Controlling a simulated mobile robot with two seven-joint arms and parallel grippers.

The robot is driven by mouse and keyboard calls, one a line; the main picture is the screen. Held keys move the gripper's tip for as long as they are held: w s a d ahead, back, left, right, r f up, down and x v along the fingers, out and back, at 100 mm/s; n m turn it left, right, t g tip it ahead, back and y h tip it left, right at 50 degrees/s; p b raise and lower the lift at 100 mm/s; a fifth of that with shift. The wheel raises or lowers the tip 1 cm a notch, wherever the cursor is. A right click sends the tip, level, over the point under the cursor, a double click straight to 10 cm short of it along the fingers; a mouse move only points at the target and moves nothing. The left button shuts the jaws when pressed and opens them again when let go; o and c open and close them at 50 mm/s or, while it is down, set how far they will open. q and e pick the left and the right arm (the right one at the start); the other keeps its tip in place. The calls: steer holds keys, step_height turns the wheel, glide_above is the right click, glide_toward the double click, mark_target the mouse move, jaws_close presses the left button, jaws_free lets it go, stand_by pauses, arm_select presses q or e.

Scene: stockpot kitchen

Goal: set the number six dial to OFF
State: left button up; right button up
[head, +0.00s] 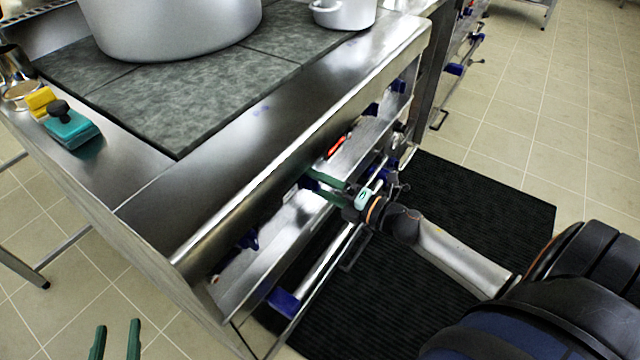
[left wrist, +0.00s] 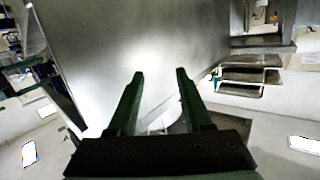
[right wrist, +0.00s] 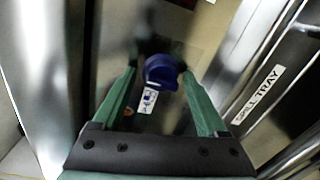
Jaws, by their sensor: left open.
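Several blue dials sit along the steel front panel (head: 225,285) of the stove in the head view. In the right wrist view, one blue dial (right wrist: 161,70) lies between the fingertips of my right gripper (right wrist: 160,72), with a small white label below it. The fingers are apart, with a visible gap on the dial's left. My right gripper (head: 325,184) reaches the panel in the head view and hides part of it. I cannot read which dial is number six. My left gripper (head: 115,340) is open and empty, low at the left, away from the dials.
A steel rail marked "SPILL TRAY" (right wrist: 258,96) runs beside the dial. A large pot (head: 175,28) and a small pot (head: 345,14) stand on the stove top. A teal block with a black knob (head: 72,130) sits at the left. A black mat (head: 480,215) covers the floor.

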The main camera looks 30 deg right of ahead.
steer(key=shift+s+f, duration=0.1)
steer(key=shift+s, duration=0.05)
steer(key=shift+s+d, duration=0.1)
steer(key=shift+s, duration=0.2)
arm_select(q)
steer(key=s+f+n+g+y+p, duration=0.1)
steer(key=s+f+g, duration=0.2)
steer(key=f, duration=0.4)
steer(key=shift+f, duration=0.3)
arm_select(e)
steer(key=v, duration=1.1)
steer(key=shift+s+d, duration=0.1)
steer(key=shift+s, duration=0.2)
